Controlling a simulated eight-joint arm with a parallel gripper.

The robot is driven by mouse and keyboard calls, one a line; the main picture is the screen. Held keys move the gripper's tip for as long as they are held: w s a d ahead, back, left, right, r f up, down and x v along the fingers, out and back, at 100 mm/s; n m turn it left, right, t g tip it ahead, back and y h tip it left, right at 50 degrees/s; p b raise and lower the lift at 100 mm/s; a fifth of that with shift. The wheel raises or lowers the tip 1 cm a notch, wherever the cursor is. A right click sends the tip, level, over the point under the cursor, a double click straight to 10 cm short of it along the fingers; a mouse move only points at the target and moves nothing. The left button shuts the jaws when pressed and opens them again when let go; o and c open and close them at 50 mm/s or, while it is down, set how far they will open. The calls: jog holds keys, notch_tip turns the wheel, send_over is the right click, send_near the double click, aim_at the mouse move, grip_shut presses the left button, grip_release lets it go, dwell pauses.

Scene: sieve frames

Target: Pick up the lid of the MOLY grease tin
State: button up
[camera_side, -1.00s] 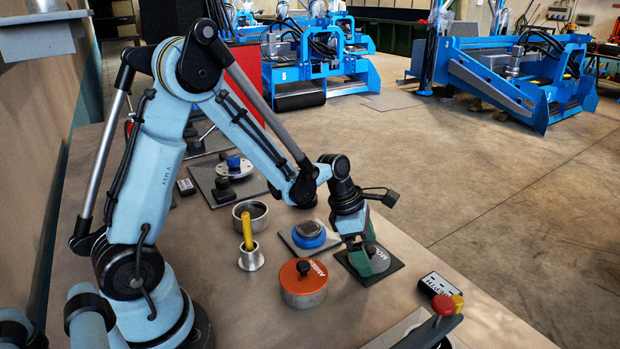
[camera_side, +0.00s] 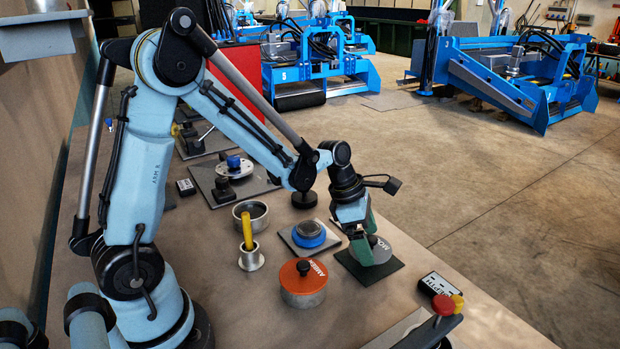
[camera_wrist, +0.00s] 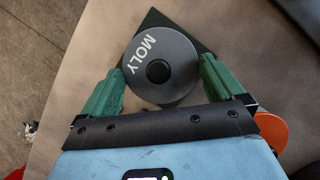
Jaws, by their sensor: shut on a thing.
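The grey MOLY lid (camera_side: 384,249) has a dark round knob and white lettering, and is over the black square mat (camera_side: 350,270). The wrist view shows the lid (camera_wrist: 178,60) from above, between the green fingers. My gripper (camera_side: 364,243) is shut on the lid, with one finger at each side of its rim; it also shows in the wrist view (camera_wrist: 161,72). The lid looks level and sits a little high over the mat. The tin body is mostly hidden under the lid and behind the fingers, so I cannot tell the gap between them.
An orange-lidded tin (camera_side: 300,289) stands close by at left front. A blue-ringed tin (camera_side: 308,240) is on a plate behind. A metal cup with a yellow handle (camera_side: 247,232), an open bowl (camera_side: 262,214) and a DEPTH box (camera_side: 441,286) stand around.

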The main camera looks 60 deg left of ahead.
jog(key=s+d+r, duration=0.2)
jog(key=d, duration=0.1)
jog(key=s+d+r, duration=0.2)
jog(key=d+r, duration=0.1)
jog(key=s+d+r, duration=0.1)
jog(key=d+r, duration=0.2)
jog(key=shift+s+d, duration=0.25)
jog(key=shift+s, duration=0.15)
jog(key=a+n+t+y, duration=0.15)
jog(key=a+n, duration=0.45)
jog(key=a, duration=1.1)
jog(key=s+a+n+y, duration=0.1)
jog(key=s+a+n, duration=0.3)
jog(key=a, duration=0.5)
jog(key=s+a+n+y, duration=0.2)
jog(key=s+a, duration=0.5)
jog(key=a, duration=0.1)
jog(key=shift+w+f, duration=0.15)
jog(key=shift+f, duration=1.45)
jog(key=shift+w+f, duration=0.1)
jog(key=shift+f, duration=1.5)
jog(key=shift+f, duration=0.15)
jog(key=o, duration=0.6)
jog(key=shift+o, duration=0.2)
